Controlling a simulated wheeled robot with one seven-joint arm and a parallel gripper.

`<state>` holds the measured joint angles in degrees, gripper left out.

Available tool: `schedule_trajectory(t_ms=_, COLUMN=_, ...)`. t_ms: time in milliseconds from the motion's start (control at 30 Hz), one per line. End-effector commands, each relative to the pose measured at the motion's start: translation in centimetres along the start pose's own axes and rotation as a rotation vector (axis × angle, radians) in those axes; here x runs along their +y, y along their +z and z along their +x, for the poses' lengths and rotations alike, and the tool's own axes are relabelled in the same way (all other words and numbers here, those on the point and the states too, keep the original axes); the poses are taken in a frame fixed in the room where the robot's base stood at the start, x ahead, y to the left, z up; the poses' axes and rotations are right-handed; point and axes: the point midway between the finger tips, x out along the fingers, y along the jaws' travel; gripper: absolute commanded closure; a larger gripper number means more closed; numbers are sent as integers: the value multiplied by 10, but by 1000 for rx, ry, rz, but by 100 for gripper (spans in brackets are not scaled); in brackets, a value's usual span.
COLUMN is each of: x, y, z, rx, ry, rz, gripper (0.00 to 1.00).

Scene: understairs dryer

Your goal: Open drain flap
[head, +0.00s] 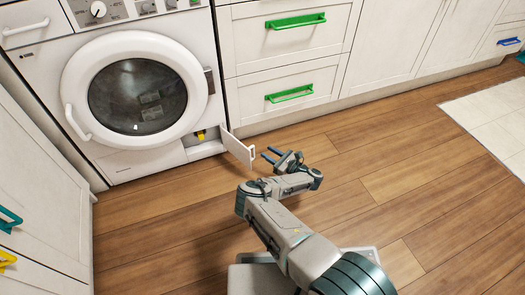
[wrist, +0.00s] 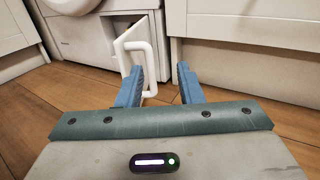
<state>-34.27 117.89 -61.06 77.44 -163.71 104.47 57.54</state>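The drain flap (head: 238,147) is a small white door at the bottom right of the white dryer (head: 50,98). It stands swung out from the dryer front, with the recess (head: 205,145) behind it uncovered and a yellow part (head: 201,135) inside. In the wrist view the flap (wrist: 130,42) shows a white loop handle (wrist: 148,62). My gripper (head: 268,154) is low over the floor, just right of the flap.
White drawers with green handles (head: 291,94) stand right of the dryer. The dryer's round door (head: 72,85) is closed. A white cabinet (head: 40,200) with teal and yellow handles is at the left. The wooden floor (head: 420,190) at the right is clear.

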Motion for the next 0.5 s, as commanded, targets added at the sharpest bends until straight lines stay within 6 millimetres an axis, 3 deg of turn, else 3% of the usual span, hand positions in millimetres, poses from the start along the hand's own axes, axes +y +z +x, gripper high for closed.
schedule_trajectory(t_ms=400, x=4, y=-3, z=-12, rx=4, ry=7, rz=3, gripper=67)
schedule_trajectory(t_ms=500, x=1, y=0, z=-12, rx=-2, ry=0, rz=0, gripper=92)
